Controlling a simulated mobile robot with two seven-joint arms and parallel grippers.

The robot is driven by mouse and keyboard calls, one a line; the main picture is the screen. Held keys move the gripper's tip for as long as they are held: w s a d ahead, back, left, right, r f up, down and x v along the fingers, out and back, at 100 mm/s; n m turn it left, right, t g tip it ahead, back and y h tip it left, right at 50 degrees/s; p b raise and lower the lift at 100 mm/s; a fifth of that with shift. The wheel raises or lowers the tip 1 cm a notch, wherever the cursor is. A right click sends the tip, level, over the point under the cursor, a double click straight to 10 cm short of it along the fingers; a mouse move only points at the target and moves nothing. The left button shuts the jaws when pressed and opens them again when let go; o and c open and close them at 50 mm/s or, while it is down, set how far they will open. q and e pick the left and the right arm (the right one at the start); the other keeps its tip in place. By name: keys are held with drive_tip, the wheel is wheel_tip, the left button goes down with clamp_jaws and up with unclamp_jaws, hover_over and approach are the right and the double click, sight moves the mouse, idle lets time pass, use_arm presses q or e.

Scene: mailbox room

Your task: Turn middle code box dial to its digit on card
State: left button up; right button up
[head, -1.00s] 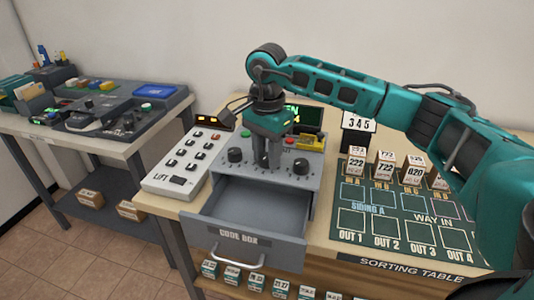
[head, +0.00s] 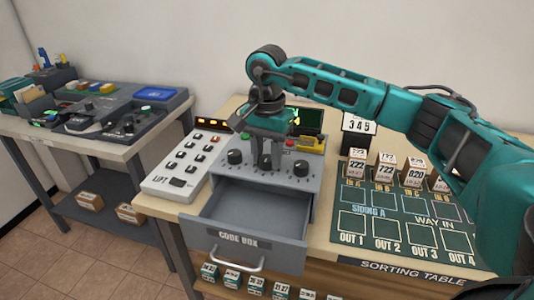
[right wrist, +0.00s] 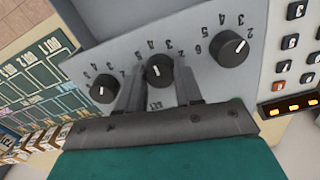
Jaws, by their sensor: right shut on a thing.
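The grey code box (head: 313,178) stands on the table with a row of three black dials on its sloped top. The middle dial (right wrist: 158,72) is between the two fingers of my right gripper (right wrist: 158,82), which is shut on it. In the head view the right gripper (head: 266,160) reaches down from above and mostly hides this dial. The left dial (head: 234,156) and right dial (head: 300,168) are free; digits ring each dial. The card (head: 358,124) on a stand behind reads 345. My left gripper is not in view.
The code box's drawer (head: 240,240) is open and looks empty. A keypad marked LIFT (head: 185,165) lies to its left. A green sorting mat (head: 400,215) with several numbered boxes is at the right. A screen behind the box is partly hidden.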

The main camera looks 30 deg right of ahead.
sight(267, 158)
drive_tip(key=o, duration=1)
drive_tip(key=shift+o, duration=0.2)
wheel_tip(267, 158, up, 13)
drive_tip(key=shift+p, duration=0.35)
